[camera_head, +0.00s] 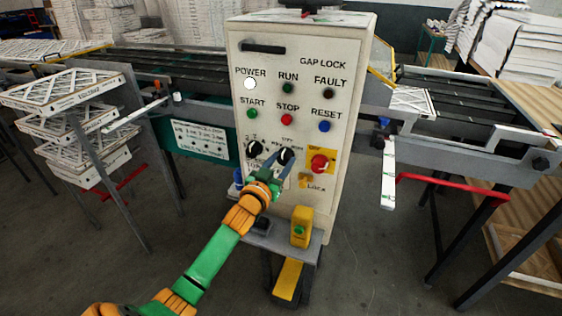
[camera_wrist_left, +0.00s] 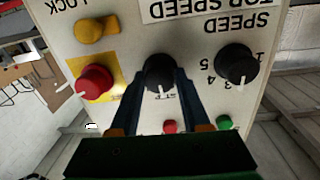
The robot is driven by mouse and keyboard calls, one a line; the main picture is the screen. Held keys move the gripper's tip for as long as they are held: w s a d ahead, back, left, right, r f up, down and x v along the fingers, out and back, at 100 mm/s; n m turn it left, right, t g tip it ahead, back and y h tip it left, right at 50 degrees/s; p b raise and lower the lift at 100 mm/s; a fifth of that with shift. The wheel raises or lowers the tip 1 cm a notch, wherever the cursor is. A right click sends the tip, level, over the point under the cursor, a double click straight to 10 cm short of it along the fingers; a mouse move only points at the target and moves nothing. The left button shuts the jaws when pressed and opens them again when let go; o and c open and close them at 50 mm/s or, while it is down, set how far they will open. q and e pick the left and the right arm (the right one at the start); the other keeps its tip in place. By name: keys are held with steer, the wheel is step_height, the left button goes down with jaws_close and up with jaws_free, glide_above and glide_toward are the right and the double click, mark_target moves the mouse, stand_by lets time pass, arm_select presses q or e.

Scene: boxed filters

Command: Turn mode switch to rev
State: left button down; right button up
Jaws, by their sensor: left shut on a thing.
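The mode switch is a black knob (camera_head: 285,156) on the front of a white control cabinet (camera_head: 355,60). In the left wrist view, which is upside down, the mode switch (camera_wrist_left: 158,70) sits between the two dark fingers of my left gripper (camera_wrist_left: 160,82). Its white pointer mark faces a partly hidden label that seems to read STOP. In the head view my left gripper (camera_head: 279,163) reaches the panel from below and is shut on the switch. The REV label is not readable. My right gripper is not in view.
A black speed knob (camera_head: 254,149) is close on the left. A red knob on a yellow plate (camera_head: 319,163) is close on the right. Several buttons and lamps sit above. A yellow pedestal with a green button (camera_head: 300,228) stands below. Conveyors flank the cabinet.

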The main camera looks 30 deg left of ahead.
arm_select(q)
steer(key=n+p, duration=0.1)
steer(key=n, duration=0.3)
steer(key=shift+r, duration=0.1)
steer(key=shift+n+p, duration=0.35)
steer(key=shift+n, duration=1.65)
steer(key=shift+c, duration=1.8)
jaws_free()
steer(key=shift+w, duration=0.1)
steer(key=s+d, duration=0.1)
steer(key=s, duration=0.6)
steer(key=shift+d+f, duration=0.15)
steer(key=shift+f, duration=0.15)
